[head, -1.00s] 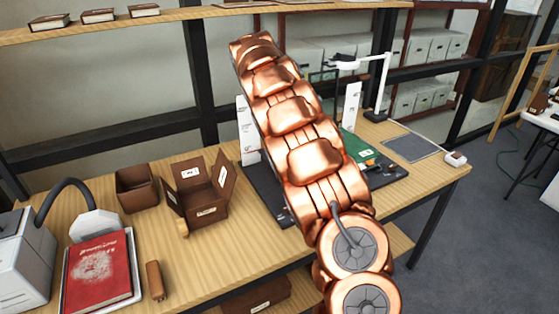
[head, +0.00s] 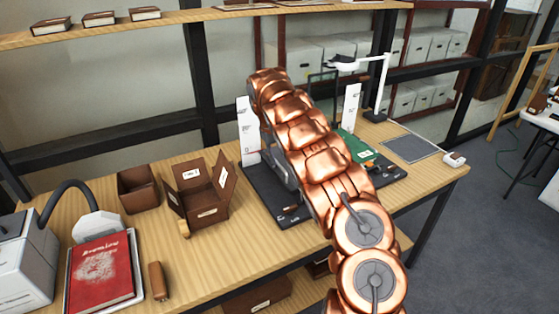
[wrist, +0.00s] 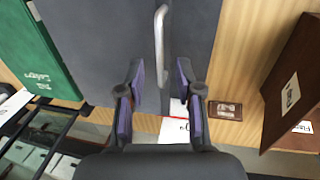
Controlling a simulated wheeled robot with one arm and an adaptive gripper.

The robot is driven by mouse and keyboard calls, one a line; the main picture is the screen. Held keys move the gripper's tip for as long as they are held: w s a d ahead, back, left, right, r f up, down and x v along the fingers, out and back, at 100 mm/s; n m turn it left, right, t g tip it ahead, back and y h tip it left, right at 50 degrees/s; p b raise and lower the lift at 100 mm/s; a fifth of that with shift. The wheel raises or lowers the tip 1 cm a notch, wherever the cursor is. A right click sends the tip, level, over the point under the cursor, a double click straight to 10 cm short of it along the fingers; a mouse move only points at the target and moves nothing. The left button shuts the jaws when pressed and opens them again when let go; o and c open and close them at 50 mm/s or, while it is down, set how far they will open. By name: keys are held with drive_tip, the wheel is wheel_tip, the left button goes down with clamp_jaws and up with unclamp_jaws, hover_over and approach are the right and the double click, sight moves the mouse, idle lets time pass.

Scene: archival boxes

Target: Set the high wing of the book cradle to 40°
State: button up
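The book cradle has a dark base (head: 265,192), seen in the head view partly behind my arm. A white scale plate (head: 249,135) stands at its left and another (head: 352,108) at its right. A green book (head: 358,148) lies on its right side and shows at upper left in the wrist view (wrist: 38,50). In the wrist view, a grey wing panel (wrist: 105,40) carries a silver bar handle (wrist: 160,48). My gripper (wrist: 159,78) is open, with the handle's near end between its purple-padded fingers and gaps at both sides. The wing's angle cannot be read.
An open brown box (head: 205,203) with raised flaps stands left of the cradle, with a smaller brown box (head: 137,190) beside it. A red book (head: 101,270) lies at front left. A grey mat (head: 411,148) lies at right. A white lamp (head: 385,85) stands behind.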

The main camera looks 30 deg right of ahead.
sight(280, 166)
drive_tip(key=shift+d+f+p, duration=0.15)
drive_tip(key=shift+f+p, duration=0.05)
drive_tip(key=shift+f, duration=0.6)
drive_tip(key=shift+d+f+p, duration=0.15)
drive_tip(key=shift+f, duration=0.6)
clamp_jaws()
